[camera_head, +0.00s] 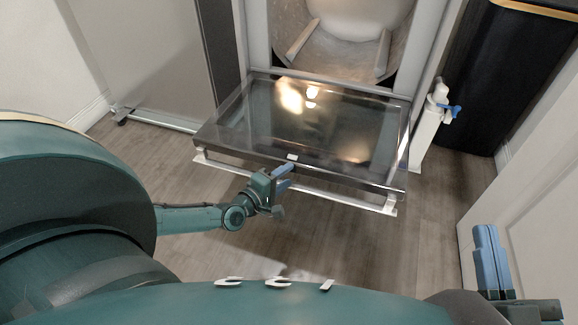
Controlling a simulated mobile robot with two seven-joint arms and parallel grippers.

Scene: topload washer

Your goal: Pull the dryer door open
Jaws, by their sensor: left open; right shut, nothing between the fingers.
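The dryer door (340,125) is a dark glass panel with a metal frame. It is swung down and lies roughly level in front of the machine, with the drum (340,40) exposed behind it. A pale bar (340,199) runs along the door's front edge. My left gripper (287,178) is open at the middle of that edge, its blue fingers close to the bar. Whether they touch it I cannot tell. My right gripper (486,230) is shut and empty at the lower right, well away from the door.
A dark cabinet (515,75) stands right of the machine, with a white fitting with a blue handle (440,105) beside it. A white panel (530,200) is close to my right gripper. Wood floor (330,240) is clear in front of the door.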

